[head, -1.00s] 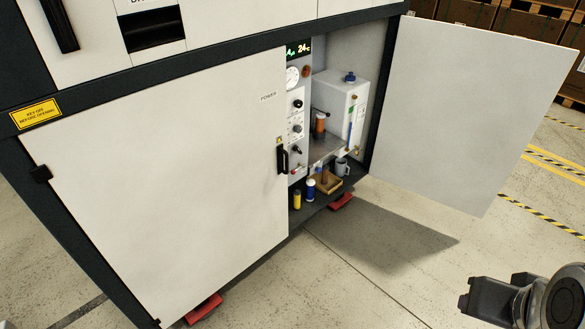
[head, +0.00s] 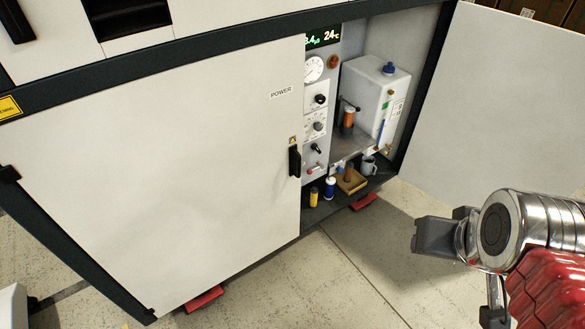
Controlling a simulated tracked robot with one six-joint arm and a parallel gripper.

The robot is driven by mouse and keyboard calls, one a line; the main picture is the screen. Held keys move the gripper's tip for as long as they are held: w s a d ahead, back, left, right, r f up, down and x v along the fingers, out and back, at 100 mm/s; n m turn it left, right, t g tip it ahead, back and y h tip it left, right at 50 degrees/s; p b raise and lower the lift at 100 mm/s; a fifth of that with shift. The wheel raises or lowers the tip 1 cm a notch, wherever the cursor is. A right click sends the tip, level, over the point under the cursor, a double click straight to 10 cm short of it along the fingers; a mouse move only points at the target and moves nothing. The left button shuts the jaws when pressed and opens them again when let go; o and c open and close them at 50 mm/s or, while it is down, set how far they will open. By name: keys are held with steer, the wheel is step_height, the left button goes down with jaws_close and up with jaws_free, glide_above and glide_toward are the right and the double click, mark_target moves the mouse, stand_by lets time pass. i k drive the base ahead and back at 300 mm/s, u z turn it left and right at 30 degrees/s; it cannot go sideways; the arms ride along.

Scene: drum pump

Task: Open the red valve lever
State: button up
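A small red part (head: 311,171), which may be the red valve lever, shows low on the control panel (head: 314,155) inside the cabinet. It is too small for me to tell its shape or position. The left cabinet door (head: 165,190) is shut and its edge borders the panel closely. My gripper (head: 422,236) is at the lower right, outside the cabinet and well apart from the panel. I see its dark fingers from the side and cannot tell whether they are open. Nothing shows held in it.
The right door (head: 510,110) stands wide open. Inside are a white tank (head: 372,85), an orange cylinder (head: 348,118), a grey mug (head: 369,165), a wooden box (head: 352,183), and yellow (head: 314,197) and blue (head: 330,188) bottles. The floor (head: 320,275) in front is clear.

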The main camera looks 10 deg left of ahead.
mark_target(310, 171)
steer(key=u, duration=0.35)
steer(key=i, duration=0.6)
steer(key=u, duration=0.85)
steer(key=i, duration=0.65)
steer(key=u, duration=0.4)
